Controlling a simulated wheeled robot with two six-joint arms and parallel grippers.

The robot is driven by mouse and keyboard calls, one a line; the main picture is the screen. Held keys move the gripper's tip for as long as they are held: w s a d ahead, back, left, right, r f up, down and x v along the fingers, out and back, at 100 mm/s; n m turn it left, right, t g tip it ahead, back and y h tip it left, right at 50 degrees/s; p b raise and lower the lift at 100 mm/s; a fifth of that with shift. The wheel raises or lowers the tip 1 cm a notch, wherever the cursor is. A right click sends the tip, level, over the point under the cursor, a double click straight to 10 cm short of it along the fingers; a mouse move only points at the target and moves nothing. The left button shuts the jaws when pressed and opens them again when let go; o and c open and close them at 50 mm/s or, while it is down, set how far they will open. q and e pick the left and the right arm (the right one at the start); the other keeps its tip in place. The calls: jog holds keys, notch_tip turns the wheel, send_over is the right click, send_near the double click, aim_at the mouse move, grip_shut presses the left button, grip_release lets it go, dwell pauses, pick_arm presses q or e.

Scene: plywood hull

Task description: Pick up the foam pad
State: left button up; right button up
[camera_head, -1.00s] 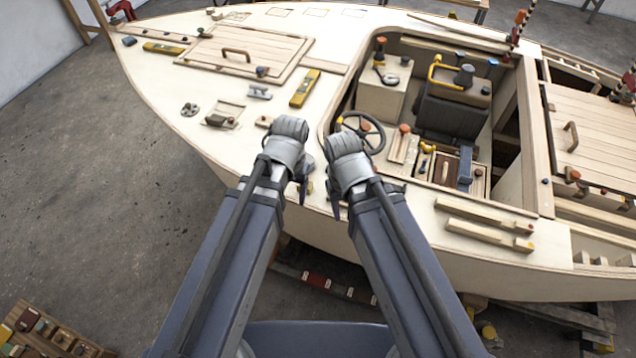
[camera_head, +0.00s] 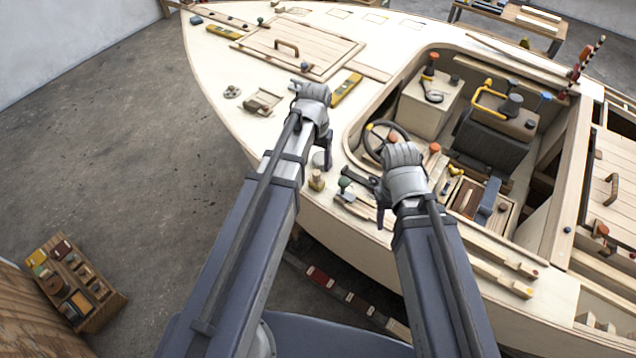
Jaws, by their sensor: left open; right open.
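I cannot pick out the foam pad with certainty in the head view. My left gripper (camera_head: 322,135) is over the near edge of the boat's pale deck, left of the steering wheel, and is open. My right gripper (camera_head: 364,196) is open above small parts on the deck edge, just below the steering wheel. No object shows between the fingers of either gripper. My arms and wrists hide parts of the deck and hull side.
The plywood hull (camera_head: 225,70) fills the upper right. Its cockpit holds a steering wheel (camera_head: 371,148) and a dark seat (camera_head: 490,143). A wooden tray of small blocks (camera_head: 115,301) stands at lower left. Grey floor (camera_head: 110,150) is clear at left.

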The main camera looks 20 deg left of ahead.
aim_at(316, 172)
pick_arm(q)
jog(key=shift+f+b, duration=0.4)
jog(key=shift+f, duration=0.35)
pick_arm(e)
jog(key=shift+f, duration=0.75)
jog(key=shift+f, duration=0.1)
pick_arm(q)
jog(key=f+b, duration=0.5)
jog(key=shift+w+f, duration=0.15)
jog(key=shift+w, duration=0.05)
pick_arm(e)
notch_tip(316, 172, down, 5)
jog(key=shift+f, duration=0.1)
pick_arm(q)
jog(key=shift+c, duration=0.3)
grip_shut()
